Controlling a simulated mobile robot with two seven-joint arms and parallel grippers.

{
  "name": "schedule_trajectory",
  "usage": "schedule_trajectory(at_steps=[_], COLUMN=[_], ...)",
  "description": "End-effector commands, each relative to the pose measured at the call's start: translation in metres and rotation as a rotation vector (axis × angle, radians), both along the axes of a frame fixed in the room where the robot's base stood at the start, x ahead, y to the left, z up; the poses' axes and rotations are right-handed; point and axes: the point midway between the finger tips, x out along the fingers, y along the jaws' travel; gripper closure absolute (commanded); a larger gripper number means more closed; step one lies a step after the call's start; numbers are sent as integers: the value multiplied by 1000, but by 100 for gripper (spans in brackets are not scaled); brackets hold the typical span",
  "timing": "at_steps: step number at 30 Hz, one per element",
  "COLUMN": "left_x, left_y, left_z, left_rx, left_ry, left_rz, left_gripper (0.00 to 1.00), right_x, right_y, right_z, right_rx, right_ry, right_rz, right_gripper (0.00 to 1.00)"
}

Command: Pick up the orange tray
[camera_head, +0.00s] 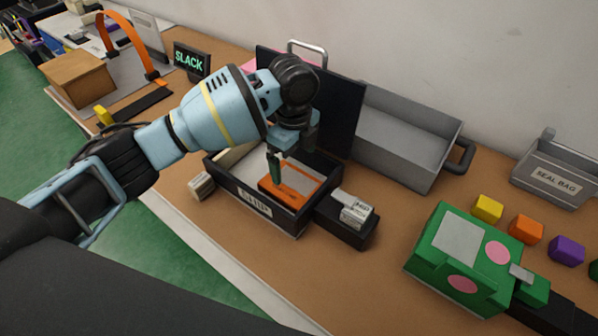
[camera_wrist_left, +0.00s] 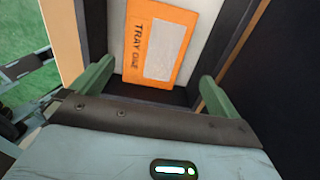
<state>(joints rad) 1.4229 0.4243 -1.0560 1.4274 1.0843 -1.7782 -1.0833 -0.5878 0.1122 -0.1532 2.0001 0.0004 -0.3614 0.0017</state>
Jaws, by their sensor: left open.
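The orange tray (camera_head: 304,184) lies inside a dark open box (camera_head: 238,196) on the table. In the left wrist view the orange tray (camera_wrist_left: 183,30) carries dark lettering that reads "TRAY" and a pale panel. My left gripper (camera_head: 275,170) points down into the box, over the tray's left part. In the left wrist view its two green fingers (camera_wrist_left: 150,80) are spread apart, with the tray beyond and between them and nothing held. I cannot tell how high the fingertips are above the tray. My right gripper is not in view.
A dark upright panel (camera_head: 338,110) stands behind the box, with a grey metal bin (camera_head: 404,135) to its right. A small black holder (camera_head: 345,228) adjoins the box. A green block device (camera_head: 465,262) and small coloured cubes (camera_head: 488,208) lie to the right.

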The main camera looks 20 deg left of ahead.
Motion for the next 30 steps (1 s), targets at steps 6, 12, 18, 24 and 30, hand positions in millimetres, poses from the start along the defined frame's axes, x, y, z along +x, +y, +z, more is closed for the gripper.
schedule_trajectory(at_steps=[6, 12, 18, 24, 30], left_x=[0, -1, -1, -3, -3], left_y=[0, 1, 1, 3, 3], left_z=[-3, -22, -28, -51, -74], left_rx=[0, 1, 1, 2, 2], left_ry=[1, 3, 1, 3, 2], left_rz=[0, 1, 1, 1, 1], left_gripper=[0, 0, 0, 0, 0], right_x=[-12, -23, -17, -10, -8], right_y=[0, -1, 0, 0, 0], right_z=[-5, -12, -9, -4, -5], right_rx=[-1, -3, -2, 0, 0], right_ry=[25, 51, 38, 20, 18], right_rz=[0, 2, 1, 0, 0], right_gripper=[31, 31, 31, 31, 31])
